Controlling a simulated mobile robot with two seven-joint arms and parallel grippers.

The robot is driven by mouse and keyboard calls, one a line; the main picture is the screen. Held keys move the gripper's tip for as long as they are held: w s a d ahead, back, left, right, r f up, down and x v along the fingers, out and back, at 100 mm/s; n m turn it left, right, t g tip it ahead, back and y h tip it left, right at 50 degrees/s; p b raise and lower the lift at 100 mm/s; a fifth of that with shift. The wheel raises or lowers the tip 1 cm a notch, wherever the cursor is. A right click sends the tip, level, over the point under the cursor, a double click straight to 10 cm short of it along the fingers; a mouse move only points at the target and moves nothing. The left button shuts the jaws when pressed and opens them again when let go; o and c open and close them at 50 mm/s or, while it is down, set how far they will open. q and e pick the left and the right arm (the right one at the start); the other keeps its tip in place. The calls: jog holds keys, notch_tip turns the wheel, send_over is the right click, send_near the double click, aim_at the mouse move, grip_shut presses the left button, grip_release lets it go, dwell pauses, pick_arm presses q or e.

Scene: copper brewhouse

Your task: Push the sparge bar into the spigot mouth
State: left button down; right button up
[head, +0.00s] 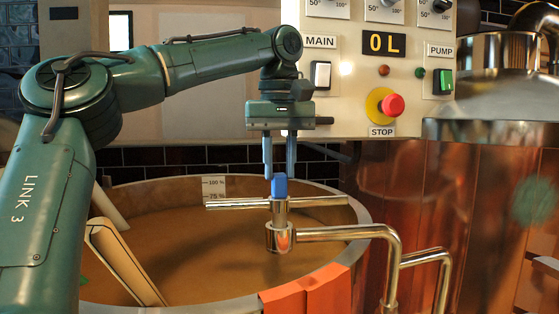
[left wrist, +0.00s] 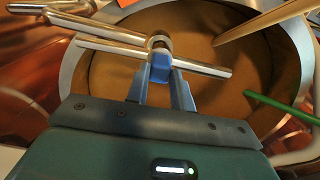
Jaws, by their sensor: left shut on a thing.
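The sparge bar (head: 235,204) is a thin steel cross tube with a short upright stem and a blue block on top. It lies level across the tun opening. My left gripper (head: 279,176) points straight down and is shut on the blue block; the fingers also flank it in the left wrist view (left wrist: 160,78). The spigot mouth (head: 279,238) is a steel cup at the end of a bent pipe. The stem stands upright at this mouth; how deep it sits is hard to tell. The bar also crosses the left wrist view (left wrist: 205,66). My right gripper is not in view.
The round tun (head: 353,232) holds brown mash, with a wooden paddle (head: 122,262) leaning at its left. An orange cloth (head: 308,293) hangs over the front rim. A control panel (head: 335,100) with a red stop button stands close behind my gripper. Copper vessels are at right.

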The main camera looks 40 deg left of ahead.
pick_arm(q)
jog(key=shift+f+b, duration=0.45)
jog(key=shift+f, duration=0.65)
jog(key=c, duration=1.1)
grip_release()
jog(key=shift+f, duration=0.1)
notch_tip(320, 180, up, 3)
jog(key=p, duration=0.2)
jog(key=shift+p, duration=0.4)
jog(key=shift+r+b, duration=0.3)
jog(key=shift+r, duration=0.75)
